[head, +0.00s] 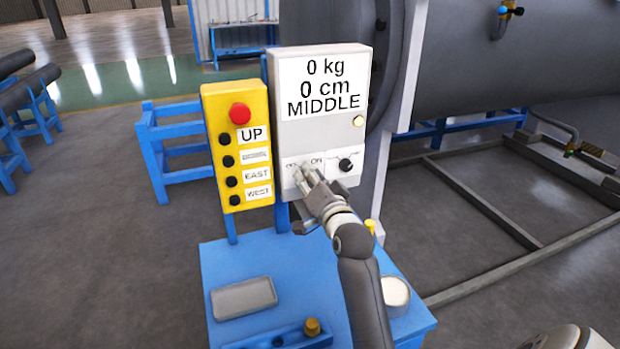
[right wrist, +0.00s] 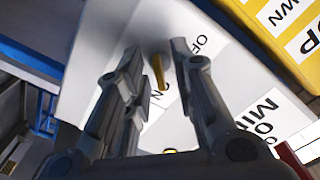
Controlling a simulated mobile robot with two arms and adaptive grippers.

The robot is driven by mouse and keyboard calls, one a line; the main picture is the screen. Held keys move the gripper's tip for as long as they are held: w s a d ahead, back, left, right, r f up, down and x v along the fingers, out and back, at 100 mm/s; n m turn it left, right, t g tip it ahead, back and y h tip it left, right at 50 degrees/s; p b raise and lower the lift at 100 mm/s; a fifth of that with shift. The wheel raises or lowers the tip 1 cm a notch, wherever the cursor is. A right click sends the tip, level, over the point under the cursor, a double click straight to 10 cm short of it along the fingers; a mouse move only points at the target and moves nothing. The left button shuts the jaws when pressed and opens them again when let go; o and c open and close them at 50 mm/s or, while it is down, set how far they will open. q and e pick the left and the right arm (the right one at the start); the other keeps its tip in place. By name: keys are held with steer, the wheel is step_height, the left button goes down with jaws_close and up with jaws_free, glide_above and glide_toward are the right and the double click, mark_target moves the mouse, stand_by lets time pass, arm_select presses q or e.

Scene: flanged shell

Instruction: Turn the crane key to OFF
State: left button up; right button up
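The grey-white crane control box (head: 340,140) stands upright on a blue stand, with a display reading 0 kg, 0 cm, MIDDLE. Its lower panel carries the OFF/ON label (head: 316,162). My right gripper (head: 302,176) is in front of that label and hides the key in the head view. In the right wrist view the brass-coloured key (right wrist: 158,72) lies between the two spread fingertips of my right gripper (right wrist: 156,50), with a gap on both sides. The key's visible end lies by the ON lettering.
A yellow button box (head: 238,145) with a red button stands left of the control box. A black knob (head: 346,165) sits right of the label. A large grey shell (head: 500,60) is behind.

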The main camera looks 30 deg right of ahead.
jaws_close()
steer(key=n+p, duration=0.8)
steer(key=n, duration=0.9)
steer(key=shift+n, duration=0.4)
steer(key=shift+f, duration=0.1)
stand_by(0.5)
steer(key=shift+o, duration=1)
jaws_free()
